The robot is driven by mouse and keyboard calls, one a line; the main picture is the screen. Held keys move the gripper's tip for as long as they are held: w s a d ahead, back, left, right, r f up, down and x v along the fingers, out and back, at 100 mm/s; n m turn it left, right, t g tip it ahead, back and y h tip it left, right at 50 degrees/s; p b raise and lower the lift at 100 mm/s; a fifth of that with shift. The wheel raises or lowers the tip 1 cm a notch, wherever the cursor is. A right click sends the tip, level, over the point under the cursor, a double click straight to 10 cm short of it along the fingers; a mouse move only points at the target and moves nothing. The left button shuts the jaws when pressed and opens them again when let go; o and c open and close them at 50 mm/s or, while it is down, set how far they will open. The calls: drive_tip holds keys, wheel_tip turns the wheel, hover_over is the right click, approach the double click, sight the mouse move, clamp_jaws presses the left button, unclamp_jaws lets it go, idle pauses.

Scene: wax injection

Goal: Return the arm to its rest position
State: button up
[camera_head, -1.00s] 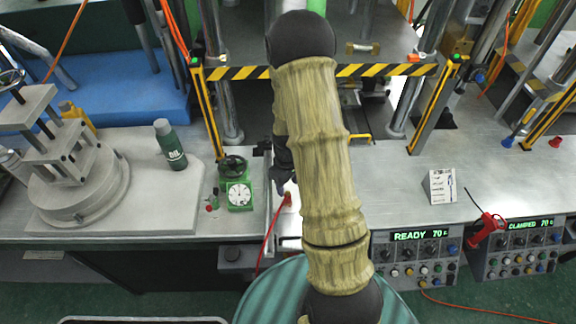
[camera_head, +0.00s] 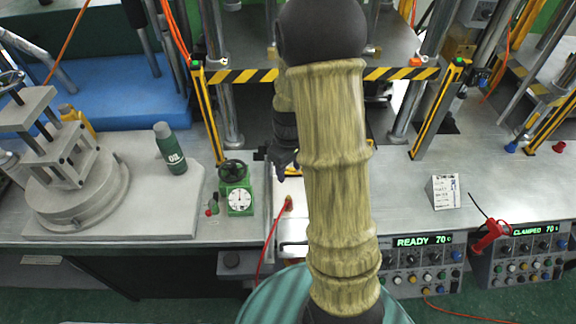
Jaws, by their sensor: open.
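My arm, in a tan sleeve with dark joints, rises from the bottom middle of the head view and covers the centre of the press bay. My gripper (camera_head: 284,166) is a dark shape just left of the sleeved arm, above the bench's front part. It is small and partly hidden by the arm. It looks open, and I see nothing held in it.
A green valve with a dial gauge (camera_head: 238,190) stands left of my gripper. A dark green bottle (camera_head: 170,148) and a stepped metal fixture (camera_head: 68,165) stand further left. A striped barrier (camera_head: 245,75) crosses behind the arm. A small card (camera_head: 446,191) stands on clear bench at right.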

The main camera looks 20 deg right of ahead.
drive_tip(key=s+a+r+m+t, duration=0.2)
drive_tip(key=s+a+r+m, duration=0.2)
drive_tip(key=s+a+r, duration=0.4)
drive_tip(key=shift+s+a+t, duration=0.3)
drive_tip(key=shift+s+a, duration=0.35)
drive_tip(key=shift+s, duration=0.5)
